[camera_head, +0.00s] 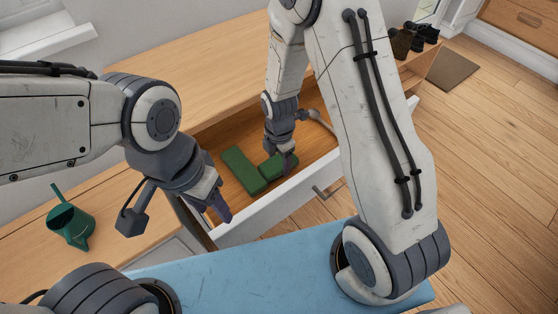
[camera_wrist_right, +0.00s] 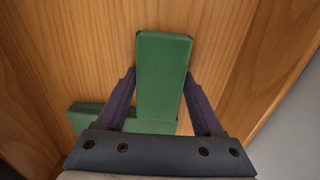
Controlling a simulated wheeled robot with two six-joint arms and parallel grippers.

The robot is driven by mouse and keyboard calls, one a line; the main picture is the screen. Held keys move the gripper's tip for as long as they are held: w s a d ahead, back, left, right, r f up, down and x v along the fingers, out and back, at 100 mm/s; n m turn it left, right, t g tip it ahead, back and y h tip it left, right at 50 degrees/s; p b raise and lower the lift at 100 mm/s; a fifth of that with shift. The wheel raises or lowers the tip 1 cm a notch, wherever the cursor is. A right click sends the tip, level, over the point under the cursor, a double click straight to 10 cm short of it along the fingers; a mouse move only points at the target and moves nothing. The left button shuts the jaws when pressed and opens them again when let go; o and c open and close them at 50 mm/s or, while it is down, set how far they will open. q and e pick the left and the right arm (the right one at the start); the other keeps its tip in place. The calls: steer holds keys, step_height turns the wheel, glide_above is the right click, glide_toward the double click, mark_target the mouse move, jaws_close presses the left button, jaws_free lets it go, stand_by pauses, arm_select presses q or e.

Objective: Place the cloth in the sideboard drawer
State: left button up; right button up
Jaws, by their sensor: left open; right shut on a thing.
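The sideboard drawer (camera_head: 285,200) is pulled open, with a wooden floor and a pale front. Two green, block-like pieces that look like folded cloth are inside. One green piece (camera_head: 242,171) lies on the drawer floor and shows crosswise in the right wrist view (camera_wrist_right: 90,117). My right gripper (camera_head: 287,163) is down inside the drawer, shut on the other green cloth (camera_wrist_right: 162,75), whose sides lie between its fingers. I cannot tell whether the held cloth touches the floor. My left gripper (camera_head: 222,207) is open and empty near the drawer's left front corner.
The wooden sideboard top (camera_head: 170,62) extends behind the drawer. A green watering can (camera_head: 72,222) stands on a wooden surface at the left. Dark shoes (camera_head: 412,38) and a brown mat (camera_head: 452,70) are at the upper right. The floor to the right is clear.

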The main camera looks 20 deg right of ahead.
mark_target(279, 162)
steer(key=o, duration=1.5)
steer(key=shift+f, duration=0.15)
step_height(279, 162, up, 12)
steer(key=p, duration=0.2)
steer(key=s+a+r+m, duration=0.2)
steer(key=s+r+m, duration=0.1)
steer(key=s+m, duration=0.2)
steer(key=s+a+r+m, duration=0.2)
steer(key=s+r+m, duration=0.2)
steer(key=s, duration=0.4)
steer(key=s+a+r+m+y, duration=0.1)
steer(key=s+a+r+m, duration=0.2)
steer(key=s+m, duration=0.3)
steer(key=shift+s+a+r, duration=0.1)
steer(key=shift+s+r, duration=0.35)
steer(key=shift+r, duration=0.1)
